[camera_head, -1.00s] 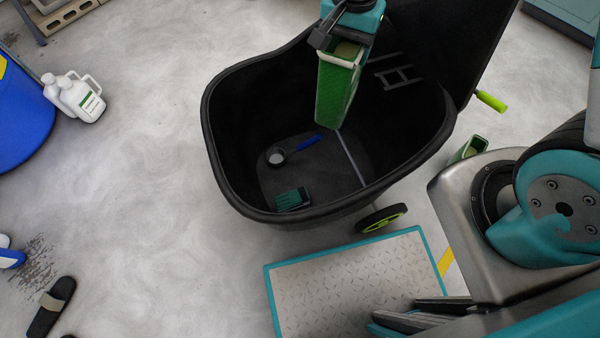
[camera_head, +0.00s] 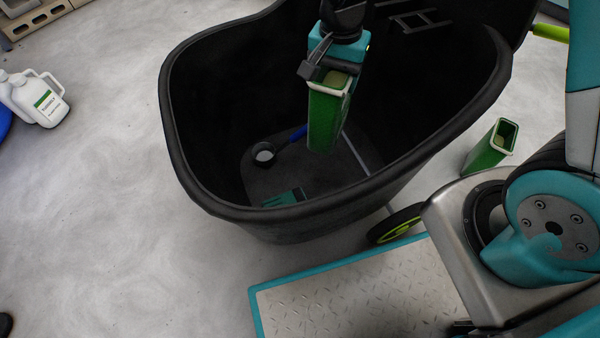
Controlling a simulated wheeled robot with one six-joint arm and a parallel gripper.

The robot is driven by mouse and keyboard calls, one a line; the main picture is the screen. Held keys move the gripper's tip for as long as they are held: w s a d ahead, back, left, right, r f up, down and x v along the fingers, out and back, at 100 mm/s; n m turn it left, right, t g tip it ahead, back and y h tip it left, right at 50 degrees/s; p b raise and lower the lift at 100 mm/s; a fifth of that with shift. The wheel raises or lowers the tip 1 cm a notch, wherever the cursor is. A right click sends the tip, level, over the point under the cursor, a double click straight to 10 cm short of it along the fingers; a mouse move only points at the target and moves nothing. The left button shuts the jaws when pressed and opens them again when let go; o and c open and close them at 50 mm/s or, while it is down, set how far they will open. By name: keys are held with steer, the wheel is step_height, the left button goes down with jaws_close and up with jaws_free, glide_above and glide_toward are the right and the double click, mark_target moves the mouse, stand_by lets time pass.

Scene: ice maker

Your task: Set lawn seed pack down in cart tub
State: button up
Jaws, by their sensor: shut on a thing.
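The lawn seed pack (camera_head: 324,122) is a tall green pack with a pale top rim. My gripper (camera_head: 322,72) is shut on its upper edge and holds it upright. The pack hangs inside the outline of the black cart tub (camera_head: 185,180), over the tub's right-middle part. I cannot tell how far its bottom is above the tub floor. A scoop-like thing with a blue handle (camera_head: 264,154) and a small dark green box (camera_head: 284,198) lie on the tub floor. The pack's lower end hides part of the floor.
A second green pack (camera_head: 490,147) stands on the floor right of the tub, near my base. The cart's wheel (camera_head: 398,224) is by the tub's front right. White jugs (camera_head: 38,98) stand at the left.

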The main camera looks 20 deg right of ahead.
step_height(320, 180, down, 20)
steer(key=b, duration=1.1)
steer(key=shift+f, duration=0.1)
steer(key=o, duration=1.6)
steer(key=shift+c, duration=0.2)
step_height(320, 180, up, 12)
steer(key=p, duration=0.8)
steer(key=s+a+r+n+y, duration=0.2)
steer(key=s+r+n, duration=0.5)
steer(key=s+r, duration=0.2)
steer(key=s+a+r+n+y, duration=0.2)
steer(key=s+r+n, duration=0.5)
steer(key=s+r, duration=0.3)
step_height(320, 180, up, 3)
steer(key=shift+a+f+n, duration=0.1)
steer(key=shift+a+n, duration=0.3)
